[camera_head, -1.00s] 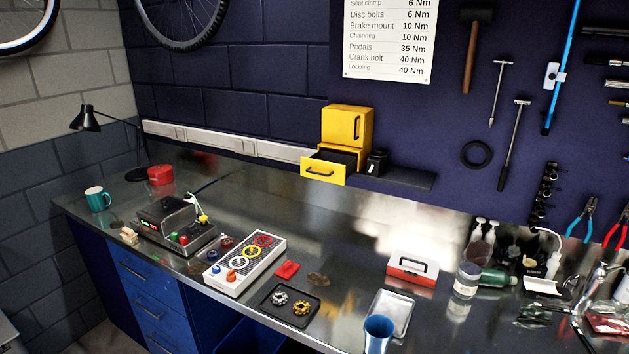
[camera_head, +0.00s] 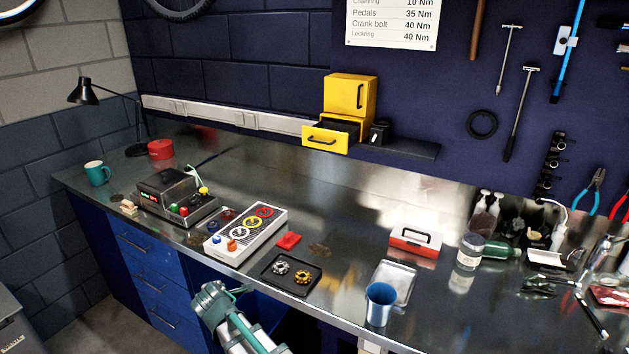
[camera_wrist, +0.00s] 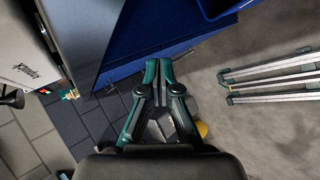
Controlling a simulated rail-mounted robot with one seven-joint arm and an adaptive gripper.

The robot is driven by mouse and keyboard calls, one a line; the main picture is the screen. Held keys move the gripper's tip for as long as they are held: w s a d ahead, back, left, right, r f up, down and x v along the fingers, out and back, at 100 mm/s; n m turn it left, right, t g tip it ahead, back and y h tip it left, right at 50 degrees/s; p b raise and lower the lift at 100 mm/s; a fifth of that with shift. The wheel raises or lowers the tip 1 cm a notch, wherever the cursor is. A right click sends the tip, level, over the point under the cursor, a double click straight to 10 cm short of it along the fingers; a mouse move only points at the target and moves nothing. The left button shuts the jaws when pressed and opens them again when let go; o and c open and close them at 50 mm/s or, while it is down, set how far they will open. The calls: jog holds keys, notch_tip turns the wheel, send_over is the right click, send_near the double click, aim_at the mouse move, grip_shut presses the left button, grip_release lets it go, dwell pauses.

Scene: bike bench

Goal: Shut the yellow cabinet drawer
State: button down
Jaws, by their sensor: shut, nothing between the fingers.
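In the wrist view my gripper (camera_wrist: 158,68) is shut and empty, near the blue bench front (camera_wrist: 150,35). The cabinet is not in the wrist view.
On the bench are a control box (camera_head: 176,196), a white panel with coloured rings (camera_head: 246,235), a black tray (camera_head: 291,288), a blue cup (camera_head: 380,304) and a red-and-white box (camera_head: 416,241). A small black jar (camera_head: 379,133) stands right beside the cabinet.

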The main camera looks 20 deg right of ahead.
jog(key=w+r+n+t+h, duration=0.1)
jog(key=w+r+n+t, duration=0.15)
jog(key=r, duration=0.85)
jog(key=w+r+n+t, duration=0.2)
jog(key=w+r+n, duration=0.15)
jog(key=r, duration=0.65)
jog(key=n+g+h+p, duration=0.2)
jog(key=h+p, duration=0.8)
jog(key=h, duration=0.4)
send_near(319, 142)
jog(key=x, duration=0.7)
jog(key=shift+d, duration=0.15)
